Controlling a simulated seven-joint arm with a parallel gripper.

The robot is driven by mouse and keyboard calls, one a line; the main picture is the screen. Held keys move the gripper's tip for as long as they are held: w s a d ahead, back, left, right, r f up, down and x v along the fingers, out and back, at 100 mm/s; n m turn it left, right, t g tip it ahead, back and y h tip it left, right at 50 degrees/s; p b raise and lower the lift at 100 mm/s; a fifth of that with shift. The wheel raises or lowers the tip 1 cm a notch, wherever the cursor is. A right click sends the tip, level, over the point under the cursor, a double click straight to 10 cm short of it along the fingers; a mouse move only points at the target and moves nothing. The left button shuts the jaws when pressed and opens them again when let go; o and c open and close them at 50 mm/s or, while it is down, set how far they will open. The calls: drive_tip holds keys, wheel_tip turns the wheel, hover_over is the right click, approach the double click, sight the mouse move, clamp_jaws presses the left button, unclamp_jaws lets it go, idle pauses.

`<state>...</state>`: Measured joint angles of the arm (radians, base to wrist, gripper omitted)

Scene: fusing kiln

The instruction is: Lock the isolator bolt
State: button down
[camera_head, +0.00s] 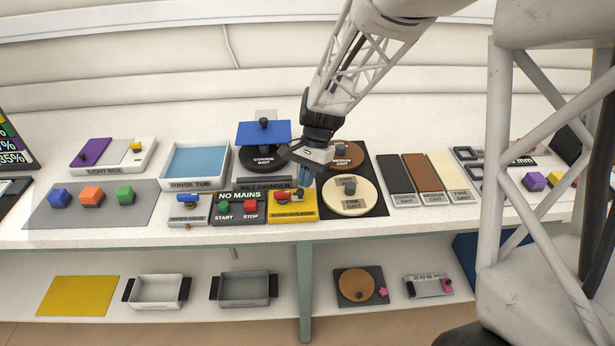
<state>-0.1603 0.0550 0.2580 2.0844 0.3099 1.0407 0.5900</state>
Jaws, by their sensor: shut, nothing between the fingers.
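The isolator is a yellow box (306,212) on the bench, at the right end of a row of small control boxes. On its top is a small red part (284,198) with dark and grey pieces beside it, which looks like the bolt. Its exact position is too small to tell. My gripper (303,180) points down just above and behind the isolator, shut and empty. Its fingers partly cover the area behind the box, and I cannot tell whether they touch anything.
A "NO MAINS" panel (238,196) with green START and red STOP buttons adjoins the isolator's left. The wet grinder with a blue plate (264,132) stands behind. A cream grit disc (349,205) lies close on the right. The rinse tub (196,184) is further left.

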drive_tip(key=shift+s+a, duration=0.35)
drive_tip(key=shift+a, duration=0.4)
drive_tip(key=shift+f, duration=0.1)
drive_tip(key=shift+w+d, duration=0.35)
drive_tip(key=shift+w, duration=0.1)
drive_tip(key=w+d, duration=0.1)
drive_tip(key=w, duration=0.1)
drive_tip(key=shift+w+d+r, duration=0.2)
drive_tip(key=shift+w+d, duration=0.2)
drive_tip(key=v, duration=1)
drive_tip(key=shift+s, duration=0.2)
drive_tip(key=shift+w+d, duration=0.25)
drive_tip(key=shift+d, duration=0.65)
